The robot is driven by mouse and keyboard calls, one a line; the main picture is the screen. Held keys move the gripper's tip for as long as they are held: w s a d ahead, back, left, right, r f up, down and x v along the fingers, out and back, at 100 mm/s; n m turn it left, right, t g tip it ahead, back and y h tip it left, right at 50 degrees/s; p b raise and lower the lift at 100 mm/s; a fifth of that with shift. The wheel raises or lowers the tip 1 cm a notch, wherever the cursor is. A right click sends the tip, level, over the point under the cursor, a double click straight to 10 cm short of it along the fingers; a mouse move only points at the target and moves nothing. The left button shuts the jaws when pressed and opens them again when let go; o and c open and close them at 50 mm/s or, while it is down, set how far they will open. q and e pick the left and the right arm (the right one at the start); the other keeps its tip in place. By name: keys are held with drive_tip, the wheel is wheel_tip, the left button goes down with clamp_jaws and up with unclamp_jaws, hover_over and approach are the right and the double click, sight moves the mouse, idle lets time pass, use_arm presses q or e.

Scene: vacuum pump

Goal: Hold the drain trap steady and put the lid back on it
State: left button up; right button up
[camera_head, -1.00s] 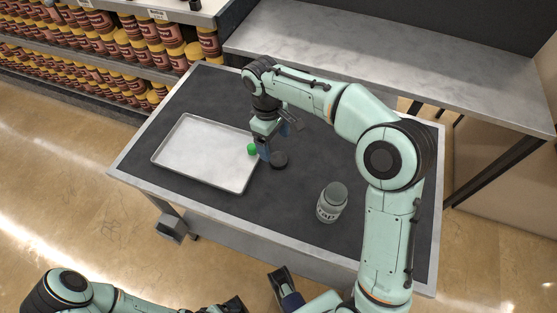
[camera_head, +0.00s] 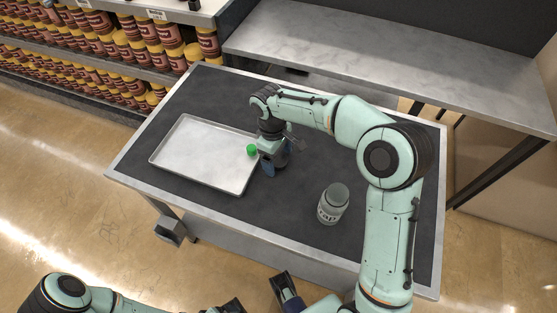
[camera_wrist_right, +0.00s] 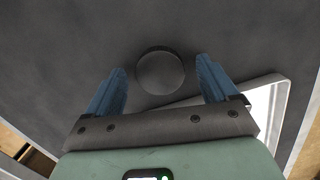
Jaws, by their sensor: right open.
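The drain trap (camera_head: 331,207) is a grey jar with a lettered label, upright on the dark table top at right of centre. A dark round disc, seemingly the lid (camera_wrist_right: 160,72), lies flat between the spread blue fingers of my right gripper (camera_wrist_right: 161,66) in the wrist view. Neither finger visibly touches it. In the head view my right gripper (camera_head: 270,167) is low over the table, left of the trap, and mostly hides the disc. Part of my left gripper (camera_head: 284,288) shows at the bottom edge, away from the trap; its jaw state is unclear.
A pale shallow tray (camera_head: 180,179) lies left of my right gripper. A small green round thing (camera_head: 252,150) shows by its right edge. Dark table top (camera_head: 290,210) is clear around the trap. A grey bench (camera_head: 400,75) stands behind, and shelves of jars (camera_head: 125,45) at upper left.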

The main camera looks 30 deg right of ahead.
sight(278, 159)
drive_tip(key=c, duration=1.1)
drive_tip(key=shift+r, duration=0.1)
wheel_tip(278, 159, up, 20)
drive_tip(key=p, duration=0.4)
